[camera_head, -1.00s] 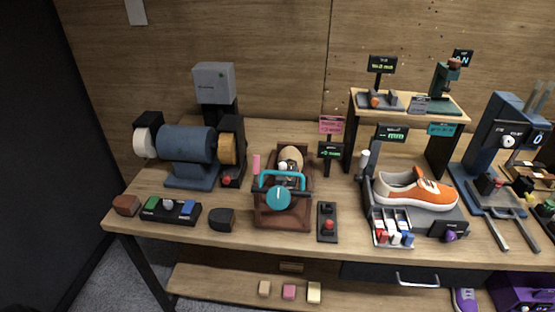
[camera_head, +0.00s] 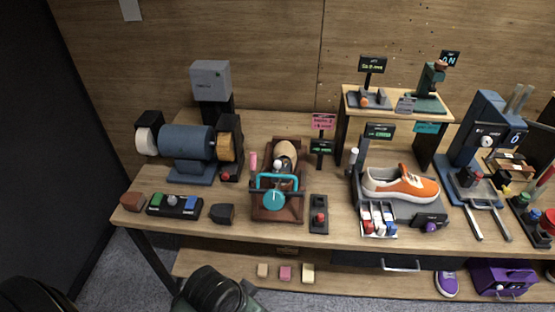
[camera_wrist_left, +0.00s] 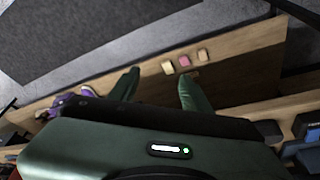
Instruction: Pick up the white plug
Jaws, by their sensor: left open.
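A small white compartment tray (camera_head: 364,209) stands at the front right of the bench, below the orange sneaker. Small red, white and blue pieces sit at its front; the white one between red and blue looks like the white plug (camera_head: 380,230), though it is too small to be sure. My left arm enters the head view at the bottom left, low in front of the bench and well away from the tray. My left gripper (camera_wrist_left: 158,75) shows in the left wrist view with two green fingers apart and nothing between them. My right gripper is not in view.
An orange-and-white sneaker (camera_head: 400,184) rests on a stand behind the tray. A red-button box (camera_head: 319,215) stands left of the tray. A blue grinder (camera_head: 187,147) and a teal-handled clamp (camera_head: 273,198) are further left. Small blocks (camera_head: 285,273) lie on the lower shelf.

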